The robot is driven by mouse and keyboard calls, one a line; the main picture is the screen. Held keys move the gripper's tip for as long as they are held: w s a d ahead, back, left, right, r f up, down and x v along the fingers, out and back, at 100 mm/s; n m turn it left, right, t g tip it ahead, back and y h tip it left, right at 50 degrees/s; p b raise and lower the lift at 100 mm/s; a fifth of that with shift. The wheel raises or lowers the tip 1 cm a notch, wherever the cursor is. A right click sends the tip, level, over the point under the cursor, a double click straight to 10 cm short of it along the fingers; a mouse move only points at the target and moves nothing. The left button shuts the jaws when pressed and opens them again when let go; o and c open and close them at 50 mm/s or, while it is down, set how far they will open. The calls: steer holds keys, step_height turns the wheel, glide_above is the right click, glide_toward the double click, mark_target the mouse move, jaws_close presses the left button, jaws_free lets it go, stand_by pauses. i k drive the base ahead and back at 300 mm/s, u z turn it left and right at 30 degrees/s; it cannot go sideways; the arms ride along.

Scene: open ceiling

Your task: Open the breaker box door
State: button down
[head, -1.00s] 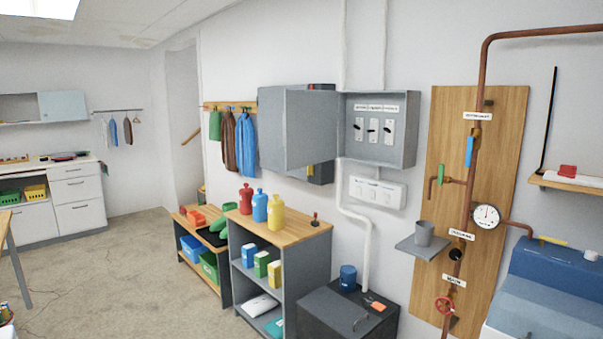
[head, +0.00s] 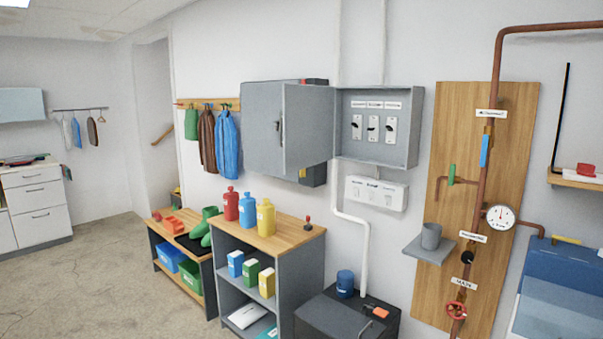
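The grey breaker box (head: 400,153) is on the wall right of centre in the head view. Its door (head: 308,128) is hinged on the left side and stands swung open, out from the wall to the left. Inside the box, several breaker switches (head: 373,128) show under white labels. Another grey panel with a dark handle (head: 262,130) shows just left of the door, in front of a dark cabinet on the wall. My gripper is not in view.
Below the box are a white socket panel (head: 376,192), a white pipe and a dark low cabinet (head: 335,315). A shelf unit with bottles (head: 290,238) stands left. A pipe board (head: 455,205) with a small grey shelf (head: 430,249) is right. Open floor (head: 90,285) lies at left.

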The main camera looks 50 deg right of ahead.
mark_target(307, 134)
steer(key=z, duration=0.4)
steer(key=i, duration=1)
